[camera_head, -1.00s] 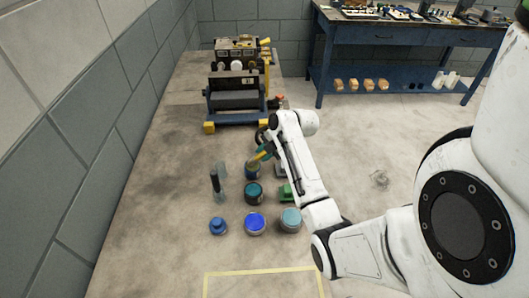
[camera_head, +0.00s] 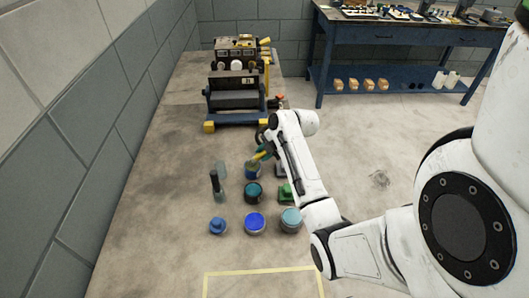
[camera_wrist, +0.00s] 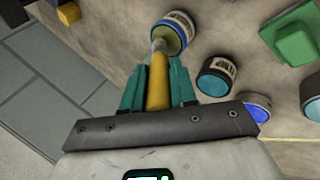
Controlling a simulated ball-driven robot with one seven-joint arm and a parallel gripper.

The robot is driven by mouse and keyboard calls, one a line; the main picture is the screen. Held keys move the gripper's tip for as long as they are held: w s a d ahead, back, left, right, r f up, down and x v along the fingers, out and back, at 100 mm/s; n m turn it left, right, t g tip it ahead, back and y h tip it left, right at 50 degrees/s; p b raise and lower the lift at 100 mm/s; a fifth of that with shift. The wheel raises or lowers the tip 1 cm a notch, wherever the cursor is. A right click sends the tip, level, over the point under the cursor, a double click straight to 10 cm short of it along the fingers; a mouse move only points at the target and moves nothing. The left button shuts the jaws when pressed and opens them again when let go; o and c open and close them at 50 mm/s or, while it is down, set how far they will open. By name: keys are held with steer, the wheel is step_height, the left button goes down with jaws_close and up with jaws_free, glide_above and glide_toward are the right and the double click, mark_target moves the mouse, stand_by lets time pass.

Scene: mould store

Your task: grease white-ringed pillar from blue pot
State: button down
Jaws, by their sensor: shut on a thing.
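My gripper (camera_wrist: 158,88), with teal fingers, is shut on a brush (camera_wrist: 158,82) with a yellow handle. The brush also shows in the head view (camera_head: 262,155). In the wrist view its pale tip is over the mouth of a blue-rimmed pot (camera_wrist: 183,20) with olive-yellow stuff inside; I cannot tell whether it touches. This pot stands below my gripper in the head view (camera_head: 252,173). A machine (camera_head: 236,65) at the back shows pale round parts; I cannot make out which is the white-ringed pillar.
A teal pot (camera_head: 253,192), a bright blue-topped pot (camera_head: 255,222), a light teal pot (camera_head: 291,220) and a small blue item (camera_head: 217,226) stand nearby. A green block (camera_head: 286,194) and a dark-handled tool (camera_head: 215,184) are beside them. A blue bench (camera_head: 410,35) stands back right.

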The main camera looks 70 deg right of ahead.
steer(key=shift+r+p, duration=2.85)
steer(key=shift+r, duration=0.65)
steer(key=shift+f, duration=0.1)
